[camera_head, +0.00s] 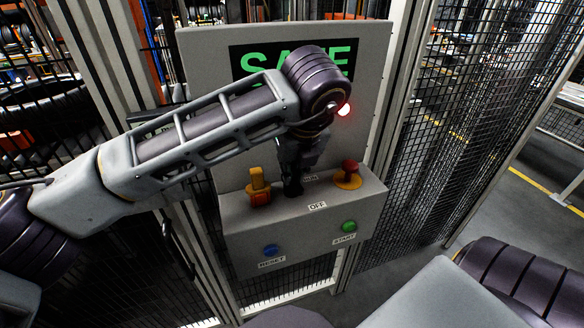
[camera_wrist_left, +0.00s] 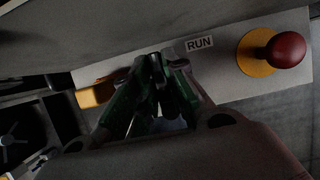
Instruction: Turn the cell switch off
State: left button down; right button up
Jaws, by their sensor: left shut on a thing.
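The grey control box (camera_head: 240,236) is mounted on the fence below a panel lit with green letters. My left gripper (camera_head: 292,186) reaches down to the top of the box from above. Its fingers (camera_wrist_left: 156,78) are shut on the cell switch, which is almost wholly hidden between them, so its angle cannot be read. The RUN label (camera_wrist_left: 199,43) lies right beside the fingertips in the left wrist view. The OFF label (camera_head: 317,206) shows below and right of the gripper in the head view. My right gripper is out of view.
A red mushroom button on a yellow base (camera_head: 348,175) stands close to the right of the gripper. A yellow and red device (camera_head: 259,187) stands close to its left. Blue RESET (camera_head: 271,250) and green START (camera_head: 349,226) buttons are on the box's front. Mesh fencing (camera_head: 420,150) flanks the box.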

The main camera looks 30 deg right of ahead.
aim_at(300, 191)
pick_arm(q)
jog(key=c, duration=1.5)
grip_release()
jog(key=shift+r, duration=0.1)
jog(key=shift+v, duration=5.95)
jog(key=shift+s, duration=0.1)
